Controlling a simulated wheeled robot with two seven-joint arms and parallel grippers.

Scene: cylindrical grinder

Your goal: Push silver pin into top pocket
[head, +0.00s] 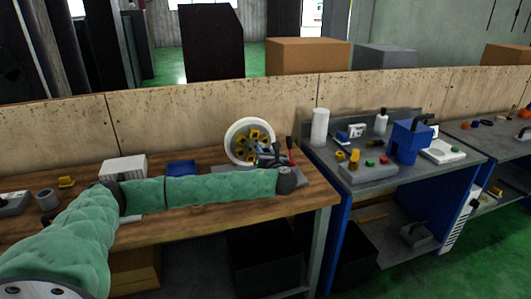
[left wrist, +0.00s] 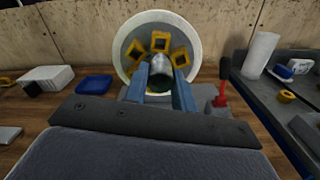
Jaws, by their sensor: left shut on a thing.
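A round disc with a pale rim (head: 228,141) stands upright on the wooden bench and carries several yellow pockets. In the left wrist view, the top pocket (left wrist: 160,40) is at the upper middle of the disc, with other yellow pockets to its left and right. My left gripper (head: 267,155) is in front of the disc. Its blue fingers are closed around a silver pin (left wrist: 162,64), whose rounded end faces the disc just below the top pocket in the picture. I cannot tell whether the pin touches the disc. My right gripper is not in view.
A red-handled lever (left wrist: 221,98) stands close right of the disc. A blue tray (head: 181,168) and a white ribbed block (head: 124,168) lie left on the bench. A grey side table (head: 374,178) at right holds a white cylinder (head: 320,127) and small parts.

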